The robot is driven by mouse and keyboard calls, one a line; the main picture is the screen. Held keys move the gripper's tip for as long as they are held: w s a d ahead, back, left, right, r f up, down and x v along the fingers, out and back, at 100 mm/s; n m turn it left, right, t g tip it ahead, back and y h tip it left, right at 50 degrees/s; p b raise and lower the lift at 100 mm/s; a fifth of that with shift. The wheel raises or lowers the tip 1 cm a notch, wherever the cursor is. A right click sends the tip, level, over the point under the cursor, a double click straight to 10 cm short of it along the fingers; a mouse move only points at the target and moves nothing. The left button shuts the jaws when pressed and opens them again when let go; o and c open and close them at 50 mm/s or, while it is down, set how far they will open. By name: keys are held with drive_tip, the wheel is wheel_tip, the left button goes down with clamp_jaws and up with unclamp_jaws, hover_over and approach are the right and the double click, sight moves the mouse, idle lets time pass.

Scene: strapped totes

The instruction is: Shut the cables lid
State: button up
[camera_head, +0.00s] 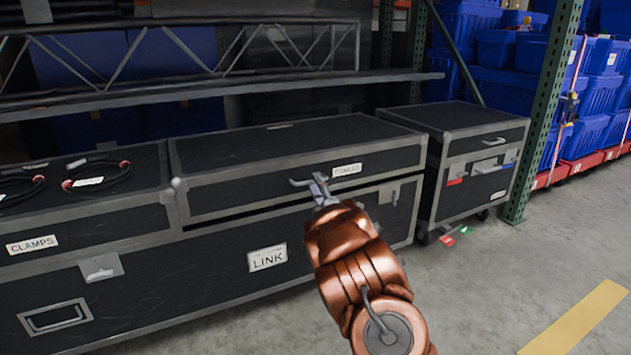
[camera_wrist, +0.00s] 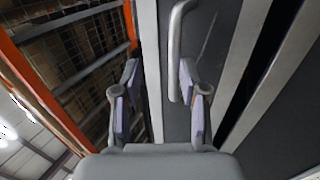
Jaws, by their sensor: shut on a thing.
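The cables lid (camera_head: 290,148) is the dark, metal-edged top of the long case in the middle of the head view. Its small front label (camera_head: 347,170) is too blurred to read surely. A narrow dark gap shows between the lid and the case body (camera_head: 215,262), so the lid stands slightly raised. My gripper (camera_head: 320,188) is at the lid's front handle (camera_head: 300,182), shut on the lid there. In the wrist view, my fingers (camera_wrist: 158,95) stand apart, with the lid's metal edge and the handle (camera_wrist: 175,45) between them. The exact contact is partly hidden.
A clamps case (camera_head: 80,210) with cables on top adjoins on the left. A smaller wheeled case (camera_head: 475,150) stands to the right. A metal shelf (camera_head: 220,88) runs behind above the lid. Open floor (camera_head: 500,290) lies at the front right.

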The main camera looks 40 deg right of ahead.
drive_tip(key=shift+s+f, duration=0.3)
drive_tip(key=shift+f, duration=0.4)
drive_tip(key=shift+s, duration=0.15)
idle(0.3)
